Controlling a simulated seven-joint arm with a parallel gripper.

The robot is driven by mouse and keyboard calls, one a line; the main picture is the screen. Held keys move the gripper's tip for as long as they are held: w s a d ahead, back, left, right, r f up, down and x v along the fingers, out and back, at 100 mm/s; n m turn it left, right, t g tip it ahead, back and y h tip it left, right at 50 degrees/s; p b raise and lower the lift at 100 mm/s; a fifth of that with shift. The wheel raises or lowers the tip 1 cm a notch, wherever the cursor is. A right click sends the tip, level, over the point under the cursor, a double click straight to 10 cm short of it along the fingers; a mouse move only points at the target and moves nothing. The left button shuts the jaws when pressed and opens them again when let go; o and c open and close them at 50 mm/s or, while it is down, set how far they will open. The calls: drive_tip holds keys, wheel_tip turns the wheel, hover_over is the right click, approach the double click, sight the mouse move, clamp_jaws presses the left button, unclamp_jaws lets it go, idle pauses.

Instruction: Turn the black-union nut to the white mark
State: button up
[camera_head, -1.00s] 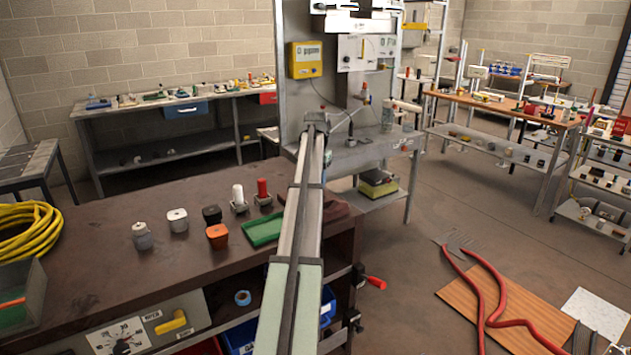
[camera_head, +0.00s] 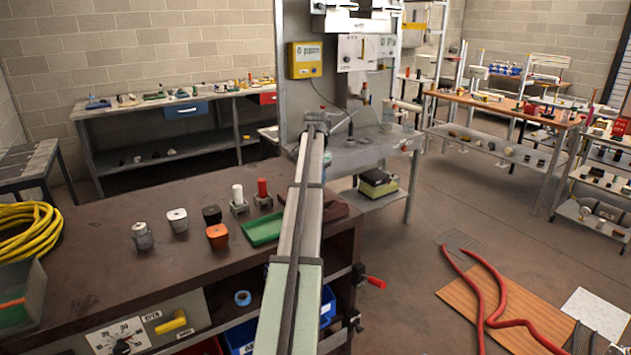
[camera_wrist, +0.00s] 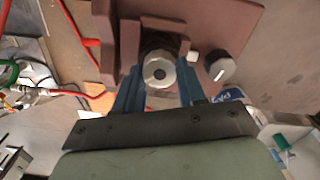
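In the wrist view, my gripper (camera_wrist: 160,88) has its two blue fingers on either side of a fitting. No white mark on the nut can be made out. In the head view, my arm reaches away to the grey upright stand (camera_head: 290,125), and the fingers and nut cannot be made out there.
A brownish bracket or plate (camera_wrist: 118,50) surrounds the fitting closely. A dark knob with a white line (camera_wrist: 221,69) sits just right of it. The stand carries a yellow box (camera_head: 305,59) and a white panel. The brown bench (camera_head: 95,240) at left holds several small items.

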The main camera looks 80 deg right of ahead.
drive_tip(key=o, duration=0.5)
drive_tip(key=shift+c, duration=0.2)
wheel_tip(320, 180, up, 14)
idle(0.4)
idle(0.5)
